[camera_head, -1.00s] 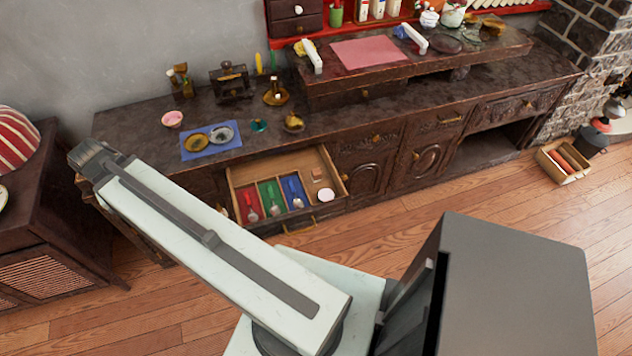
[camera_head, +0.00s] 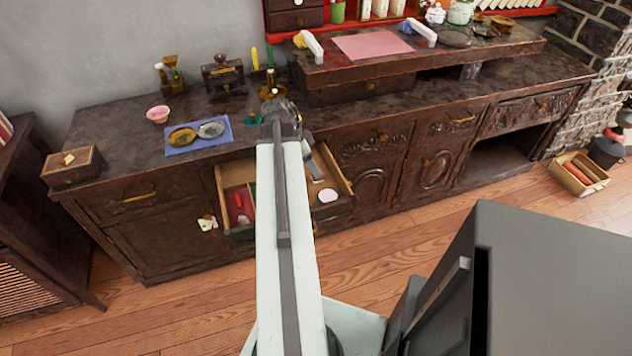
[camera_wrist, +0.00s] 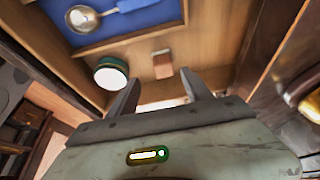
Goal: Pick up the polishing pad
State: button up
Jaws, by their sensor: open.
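My gripper (camera_wrist: 160,88) is open and empty, pointing into the open drawer (camera_head: 345,183). In the wrist view, a small brownish-pink block (camera_wrist: 163,65) with a pale end lies just beyond the gap between the fingers. A round piece (camera_wrist: 111,75) with a white top and a teal rim lies to the left, beyond the left fingertip; it shows white in the head view (camera_head: 328,195). I cannot tell for sure which is the polishing pad; the block looks likelier. Neither is visibly touched. In the head view my arm hides part of the drawer and most of the gripper.
The drawer's wooden walls stand close around the gripper. A blue-lined compartment (camera_wrist: 135,20) holds a metal spoon (camera_wrist: 82,17). A red compartment (camera_head: 238,205) is at the drawer's left. The dark counter (camera_head: 110,125) above bears a blue cloth (camera_head: 180,149) and a pink bowl (camera_head: 158,114).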

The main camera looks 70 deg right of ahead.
jog(key=b+x, duration=0.2)
jog(key=x, duration=0.1)
jog(key=b+x, duration=0.3)
jog(key=shift+w+d+f, duration=0.15)
jog(key=shift+d, duration=0.15)
grip_shut()
